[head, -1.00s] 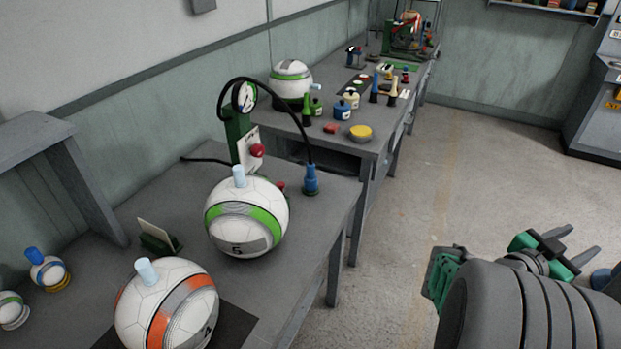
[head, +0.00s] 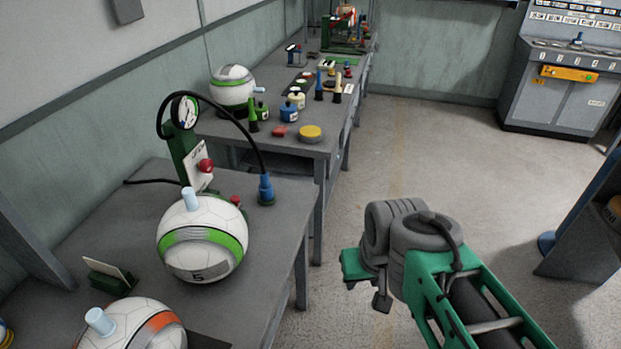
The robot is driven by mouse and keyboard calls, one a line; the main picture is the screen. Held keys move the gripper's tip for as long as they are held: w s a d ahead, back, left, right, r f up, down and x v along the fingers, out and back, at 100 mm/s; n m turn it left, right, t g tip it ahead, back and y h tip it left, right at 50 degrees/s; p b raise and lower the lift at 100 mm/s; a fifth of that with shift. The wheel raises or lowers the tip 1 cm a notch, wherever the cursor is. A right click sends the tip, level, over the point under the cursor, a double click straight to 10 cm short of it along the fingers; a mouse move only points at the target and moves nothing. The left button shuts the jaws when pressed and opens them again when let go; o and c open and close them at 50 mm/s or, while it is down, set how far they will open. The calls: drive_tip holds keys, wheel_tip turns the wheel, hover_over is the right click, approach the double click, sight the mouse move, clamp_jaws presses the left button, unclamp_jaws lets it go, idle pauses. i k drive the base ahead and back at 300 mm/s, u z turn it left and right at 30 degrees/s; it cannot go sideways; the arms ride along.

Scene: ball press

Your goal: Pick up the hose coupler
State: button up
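The hose coupler (head: 266,190) is a blue fitting at the end of a black hose. It stands upright on the near grey bench (head: 105,222), near its right back corner. The hose (head: 240,122) arches from a green stand with a round gauge (head: 185,111). My gripper (head: 381,300) is to the right of the bench, over the floor, apart from the coupler. It is mostly hidden by my own arm links, and its finger opening does not show.
A white and green ball (head: 203,238) with a pale plug stands in front of the coupler. A red button (head: 206,166) is on the stand; a small red-topped piece (head: 236,201) is beside the coupler. A farther bench holds several tools. The floor (head: 335,215) right of the bench is clear.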

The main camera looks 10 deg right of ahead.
sight(265, 188)
drive_tip(key=z, duration=0.85)
drive_tip(key=i, duration=2.55)
drive_tip(key=u, duration=4.7)
drive_tip(key=i, duration=0.55)
drive_tip(key=u, duration=0.05)
